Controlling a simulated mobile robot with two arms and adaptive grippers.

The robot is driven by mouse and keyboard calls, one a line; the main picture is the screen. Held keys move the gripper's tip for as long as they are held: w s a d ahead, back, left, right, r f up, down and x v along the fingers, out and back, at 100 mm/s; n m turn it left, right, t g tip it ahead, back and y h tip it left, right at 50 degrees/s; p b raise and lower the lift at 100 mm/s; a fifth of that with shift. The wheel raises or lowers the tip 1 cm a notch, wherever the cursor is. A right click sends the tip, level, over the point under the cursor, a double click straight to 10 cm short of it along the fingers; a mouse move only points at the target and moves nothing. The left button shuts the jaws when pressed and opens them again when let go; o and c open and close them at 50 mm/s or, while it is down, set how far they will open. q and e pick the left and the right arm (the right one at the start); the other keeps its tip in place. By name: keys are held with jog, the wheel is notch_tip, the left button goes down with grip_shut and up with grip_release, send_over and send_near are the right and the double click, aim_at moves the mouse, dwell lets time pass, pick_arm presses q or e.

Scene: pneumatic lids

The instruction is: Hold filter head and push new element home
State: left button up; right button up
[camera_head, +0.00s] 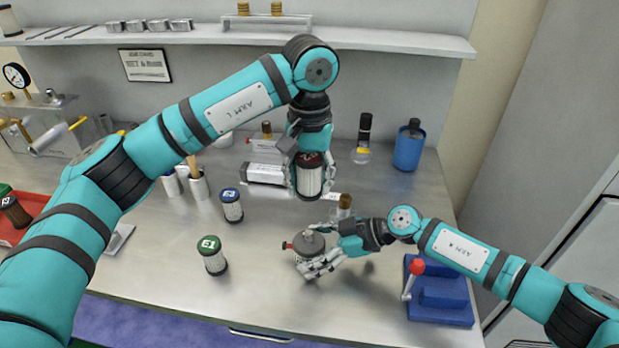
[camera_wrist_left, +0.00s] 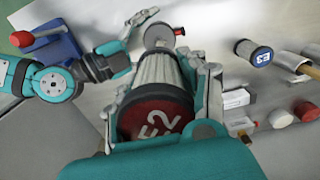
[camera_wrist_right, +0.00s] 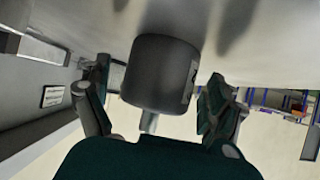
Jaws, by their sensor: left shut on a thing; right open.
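My left gripper (camera_head: 309,185) is shut on a pleated filter element (camera_head: 309,179) with a dark red cap, held upright above the bench. The grey round filter head (camera_head: 308,246) with a small red knob stands on the bench, below and in front of the held element. My right gripper (camera_head: 318,262) is open, with its fingers beside the head. In the right wrist view the head (camera_wrist_right: 160,72) is between the open fingers; contact cannot be told.
A green-capped element (camera_head: 212,256) and a blue-capped element (camera_head: 231,206) stand left of the head. A blue fixture with a red-knobbed lever (camera_head: 440,292) is at right. A flask (camera_head: 362,150) and blue bottle (camera_head: 408,148) stand behind. A red tray (camera_head: 37,205) is far left.

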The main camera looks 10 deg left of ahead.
pick_arm(q)
jog(key=shift+r, duration=0.2)
jog(key=shift+r+p, duration=0.35)
jog(key=shift+p, duration=0.2)
pick_arm(e)
jog(key=c, duration=1.2)
pick_arm(q)
jog(key=shift+r, duration=0.15)
pick_arm(e)
jog(key=shift+f, duration=0.1)
jog(key=shift+s+d+f, duration=0.1)
jog(key=shift+s+f, duration=0.05)
jog(key=shift+f, duration=0.15)
